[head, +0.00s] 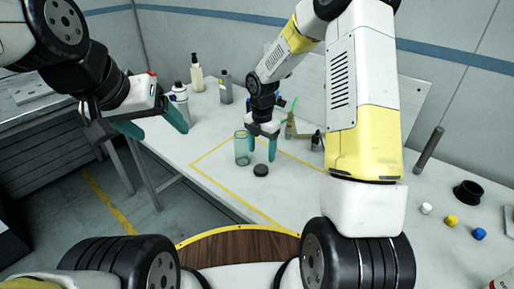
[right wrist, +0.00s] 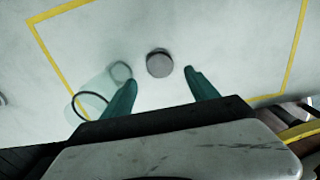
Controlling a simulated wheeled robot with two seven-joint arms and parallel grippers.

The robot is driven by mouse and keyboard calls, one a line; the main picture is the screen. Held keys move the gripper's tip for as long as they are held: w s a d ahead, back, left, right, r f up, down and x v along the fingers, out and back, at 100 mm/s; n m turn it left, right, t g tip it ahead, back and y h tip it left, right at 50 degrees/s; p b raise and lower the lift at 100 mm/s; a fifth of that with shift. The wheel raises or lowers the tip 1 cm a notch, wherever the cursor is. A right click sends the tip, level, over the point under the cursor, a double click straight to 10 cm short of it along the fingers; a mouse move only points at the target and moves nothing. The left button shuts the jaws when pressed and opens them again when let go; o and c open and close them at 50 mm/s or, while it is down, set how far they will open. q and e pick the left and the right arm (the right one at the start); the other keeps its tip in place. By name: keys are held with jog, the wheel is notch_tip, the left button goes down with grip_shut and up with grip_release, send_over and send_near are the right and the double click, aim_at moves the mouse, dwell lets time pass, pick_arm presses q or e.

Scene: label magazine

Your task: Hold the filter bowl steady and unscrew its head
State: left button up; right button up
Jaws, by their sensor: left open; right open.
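The clear greenish filter bowl (head: 241,150) stands upright on the table inside the yellow outline; its rim and clear wall also show in the right wrist view (right wrist: 88,99). A round dark cap (head: 261,170), apparently the bowl's head, lies on the table beside the bowl, apart from it. The cap also shows in the right wrist view (right wrist: 160,64), between the fingertips in the picture. My right gripper (head: 262,157) is open and empty, close to the bowl's right side. My left gripper (head: 153,124) is open and empty, off to the left, away from the bowl.
Bottles (head: 196,78) and a spray can (head: 179,98) stand at the table's back left. Small white, yellow (head: 451,220) and blue caps and a black ring (head: 467,193) lie at the right. The outlined area (head: 222,176) around the bowl is mostly clear.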

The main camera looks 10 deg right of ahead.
jog(key=s+d+r+m+t, duration=0.1)
jog(key=s+d+r+m, duration=0.1)
jog(key=s+r+m, duration=0.6)
jog(key=s+d+r+m+t, duration=0.15)
jog(key=r+m, duration=0.25)
jog(key=r, duration=0.8)
jog(key=s+d+r+m+t+y, duration=0.1)
jog(key=s+r+m+t, duration=0.1)
jog(key=s+m, duration=0.5)
jog(key=s+r+m+t+y, duration=0.1)
jog(key=s+r+m, duration=0.3)
jog(key=s+m, duration=0.3)
jog(key=shift+s+d+r+t, duration=0.25)
jog(key=shift+d+r+t, duration=0.05)
jog(key=shift+d+t, duration=0.05)
